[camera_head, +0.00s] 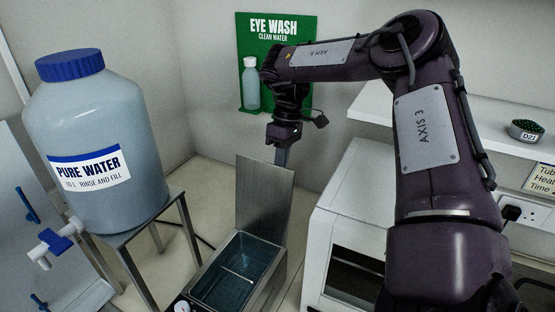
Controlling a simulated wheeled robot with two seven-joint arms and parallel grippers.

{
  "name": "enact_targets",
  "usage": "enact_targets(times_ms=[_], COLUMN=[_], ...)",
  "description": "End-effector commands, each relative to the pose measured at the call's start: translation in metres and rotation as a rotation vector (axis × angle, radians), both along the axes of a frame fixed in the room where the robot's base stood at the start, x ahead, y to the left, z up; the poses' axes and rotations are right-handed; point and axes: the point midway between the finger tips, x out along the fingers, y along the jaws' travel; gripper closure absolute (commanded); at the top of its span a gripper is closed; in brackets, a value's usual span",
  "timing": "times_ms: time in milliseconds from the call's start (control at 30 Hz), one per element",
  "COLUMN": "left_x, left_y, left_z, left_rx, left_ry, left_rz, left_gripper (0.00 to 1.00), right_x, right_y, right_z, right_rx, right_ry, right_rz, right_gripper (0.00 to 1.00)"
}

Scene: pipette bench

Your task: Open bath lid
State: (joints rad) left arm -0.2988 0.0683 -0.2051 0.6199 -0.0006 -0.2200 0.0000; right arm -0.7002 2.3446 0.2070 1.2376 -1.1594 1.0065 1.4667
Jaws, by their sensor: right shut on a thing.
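The water bath (232,272) is an open metal basin with a thin divider across it and liquid inside, at the bottom centre. Its flat metal lid (262,208) stands raised, nearly upright, at the back of the basin. My right gripper (282,157) is at the lid's top edge, shut on the lid; its fingertips are small and partly hidden. My right arm comes in from the right and arches over to it. My left gripper is not in view.
A large pure water container (98,135) with a tap stands on a metal stand at the left. A white appliance (345,195) is right of the bath. A green eye wash board (250,30) with a bottle hangs behind. A shelf (480,130) is at the right.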

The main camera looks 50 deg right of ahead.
Motion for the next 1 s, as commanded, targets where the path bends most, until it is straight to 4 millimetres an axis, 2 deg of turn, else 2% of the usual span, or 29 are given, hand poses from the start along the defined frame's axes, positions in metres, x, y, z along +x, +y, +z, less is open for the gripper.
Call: enact_targets(times_ms=[33,300,567,600,733,1000], left_x=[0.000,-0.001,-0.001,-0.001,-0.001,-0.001], left_y=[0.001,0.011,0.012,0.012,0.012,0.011], left_z=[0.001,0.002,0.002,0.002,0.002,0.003], left_rx=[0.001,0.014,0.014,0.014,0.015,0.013], left_ry=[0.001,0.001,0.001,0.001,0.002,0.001], left_rz=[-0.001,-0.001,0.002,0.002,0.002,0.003], left_gripper=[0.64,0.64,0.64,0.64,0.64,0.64], right_x=[-0.004,-0.004,-0.004,-0.004,-0.003,-0.001], right_y=[-0.003,-0.006,-0.006,-0.006,-0.006,-0.005], right_z=[-0.007,-0.010,-0.011,-0.011,-0.009,-0.006], right_rx=[0.007,0.025,0.024,0.024,0.023,0.023], right_ry=[0.020,0.025,0.025,0.026,0.021,0.014], right_rz=[-0.002,0.000,0.000,-0.001,-0.001,0.000], right_gripper=[1.00,1.00,1.00,0.85,0.69,0.69])
